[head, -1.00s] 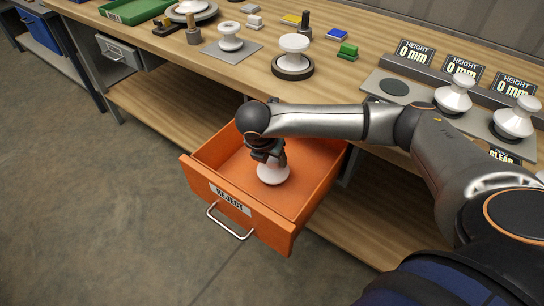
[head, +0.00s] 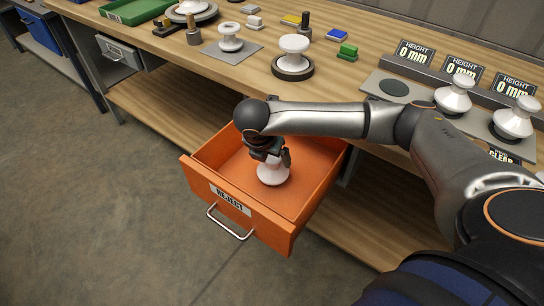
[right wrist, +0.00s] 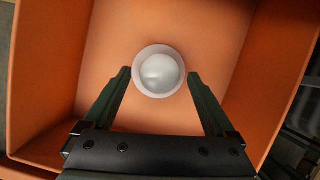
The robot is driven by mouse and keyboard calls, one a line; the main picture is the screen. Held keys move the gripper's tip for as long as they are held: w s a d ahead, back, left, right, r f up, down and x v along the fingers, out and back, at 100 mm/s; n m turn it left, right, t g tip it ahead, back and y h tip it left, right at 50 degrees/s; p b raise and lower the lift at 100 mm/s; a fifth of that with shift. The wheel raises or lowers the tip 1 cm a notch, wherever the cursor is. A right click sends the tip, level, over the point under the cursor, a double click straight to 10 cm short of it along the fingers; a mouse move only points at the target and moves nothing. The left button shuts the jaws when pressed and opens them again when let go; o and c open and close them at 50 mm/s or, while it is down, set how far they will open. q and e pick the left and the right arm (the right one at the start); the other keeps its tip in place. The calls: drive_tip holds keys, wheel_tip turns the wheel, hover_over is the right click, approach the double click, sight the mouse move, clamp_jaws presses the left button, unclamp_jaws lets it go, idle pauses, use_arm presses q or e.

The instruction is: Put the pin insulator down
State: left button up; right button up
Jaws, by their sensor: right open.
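A white pin insulator (head: 272,175) stands upright on the floor of the open orange REJECT drawer (head: 296,195). My right gripper (head: 270,158) is just above and around its top inside the drawer. In the right wrist view the insulator (right wrist: 159,72) is seen from above, with the right gripper's fingers (right wrist: 160,76) apart on either side and a gap on each side. The right gripper is open. The orange drawer floor (right wrist: 215,45) shows around it. My left gripper is not in view.
The wooden bench (head: 225,80) holds several more white insulators, one on a dark round base (head: 293,66). Height gauge pads with white insulators (head: 454,95) stand at the right. The drawer walls enclose my right gripper closely, and the floor at the left is clear.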

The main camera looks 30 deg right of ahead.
drive_tip(key=v, duration=1.1)
idle(0.8)
